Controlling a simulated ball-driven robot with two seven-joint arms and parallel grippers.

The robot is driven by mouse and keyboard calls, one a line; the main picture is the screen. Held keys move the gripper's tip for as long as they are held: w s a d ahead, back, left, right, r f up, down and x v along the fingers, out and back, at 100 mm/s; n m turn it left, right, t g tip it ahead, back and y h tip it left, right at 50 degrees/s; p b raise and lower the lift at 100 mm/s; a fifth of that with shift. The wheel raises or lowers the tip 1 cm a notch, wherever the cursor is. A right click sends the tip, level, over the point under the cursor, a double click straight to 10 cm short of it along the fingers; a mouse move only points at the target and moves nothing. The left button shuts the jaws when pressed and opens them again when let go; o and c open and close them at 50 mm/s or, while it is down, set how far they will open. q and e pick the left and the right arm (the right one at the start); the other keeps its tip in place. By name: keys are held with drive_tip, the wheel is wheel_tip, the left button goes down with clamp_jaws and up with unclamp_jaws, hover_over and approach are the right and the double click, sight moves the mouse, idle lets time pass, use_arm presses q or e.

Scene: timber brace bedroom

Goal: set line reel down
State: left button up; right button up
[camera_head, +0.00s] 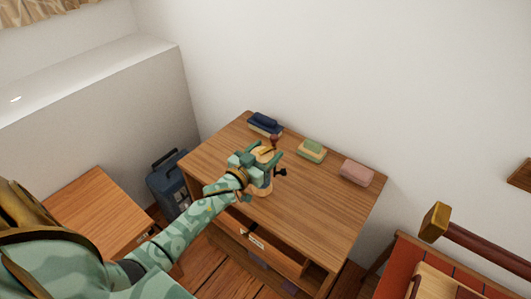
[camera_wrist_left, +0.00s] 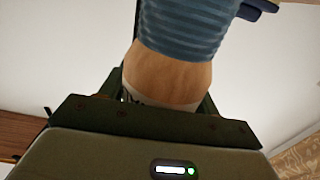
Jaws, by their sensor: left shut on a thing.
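My left gripper (camera_head: 257,163) is over the wooden desk (camera_head: 320,215), shut on the line reel (camera_head: 263,189). In the head view the gripper hides much of the reel; a pale wooden lower end and a dark crank at its right side show. In the left wrist view the reel (camera_wrist_left: 182,32) fills the space beyond the gripper, with blue striped line wound on it and a tan wooden end between the jaws. I cannot tell whether the reel touches the desk top. My right gripper is not in view.
A dark blue stack (camera_head: 265,123), a green and yellow block (camera_head: 312,150) and a pink block (camera_head: 357,173) lie along the desk's back. The desk's right half is bare. An open drawer (camera_head: 262,242) is below the front edge. A blue case (camera_head: 168,183) stands left.

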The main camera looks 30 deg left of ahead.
use_arm(q)
drive_tip(key=o, duration=1.3)
drive_tip(key=shift+f, duration=0.15)
drive_tip(key=shift+c, duration=0.2)
drive_tip(key=o, duration=0.3)
drive_tip(key=shift+o, duration=0.2)
drive_tip(key=shift+s+r, duration=0.1)
drive_tip(key=shift+r, duration=0.1)
drive_tip(key=s+p, duration=0.2)
drive_tip(key=s, duration=1)
drive_tip(key=shift+a, duration=0.45)
drive_tip(key=shift+f, duration=0.15)
